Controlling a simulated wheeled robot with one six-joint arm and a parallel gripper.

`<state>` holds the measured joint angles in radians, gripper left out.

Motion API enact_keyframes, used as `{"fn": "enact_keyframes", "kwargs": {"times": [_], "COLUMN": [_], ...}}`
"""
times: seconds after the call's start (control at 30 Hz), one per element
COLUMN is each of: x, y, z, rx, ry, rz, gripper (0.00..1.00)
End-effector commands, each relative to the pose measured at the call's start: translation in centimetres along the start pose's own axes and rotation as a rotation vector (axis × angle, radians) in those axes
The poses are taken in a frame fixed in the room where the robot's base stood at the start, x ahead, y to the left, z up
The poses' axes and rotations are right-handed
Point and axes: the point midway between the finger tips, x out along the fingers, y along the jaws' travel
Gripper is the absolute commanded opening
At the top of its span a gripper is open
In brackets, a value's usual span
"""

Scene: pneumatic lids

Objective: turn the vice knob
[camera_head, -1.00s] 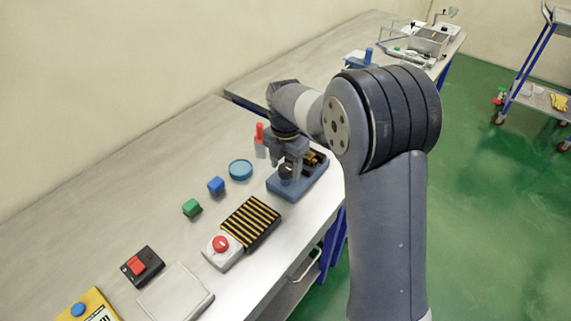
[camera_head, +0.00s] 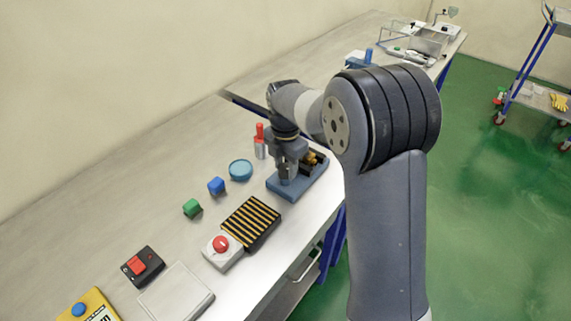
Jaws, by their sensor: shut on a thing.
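The blue vice (camera_head: 308,186) stands near the right edge of the bench, with dark and brass-coloured parts on top. My gripper (camera_head: 287,177) points down over the left part of the vice, and its fingers are shut on the vice knob. The knob is mostly hidden behind the fingers, so its angle cannot be told.
A red-topped grey cylinder (camera_head: 260,142) stands close behind my gripper. A black-and-yellow striped block (camera_head: 250,222) and a red button box (camera_head: 221,252) are in front.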

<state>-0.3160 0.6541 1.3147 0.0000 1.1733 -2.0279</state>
Motion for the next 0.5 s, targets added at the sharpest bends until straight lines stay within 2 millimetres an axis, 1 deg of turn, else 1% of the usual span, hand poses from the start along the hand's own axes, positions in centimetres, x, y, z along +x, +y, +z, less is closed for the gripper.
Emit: {"fn": "enact_keyframes", "kwargs": {"times": [0.5], "x": [-0.09], "y": [0.04], "z": [0.04], "rx": [0.467], "ry": [-0.001], "rz": [0.002], "gripper": [0.14]}}
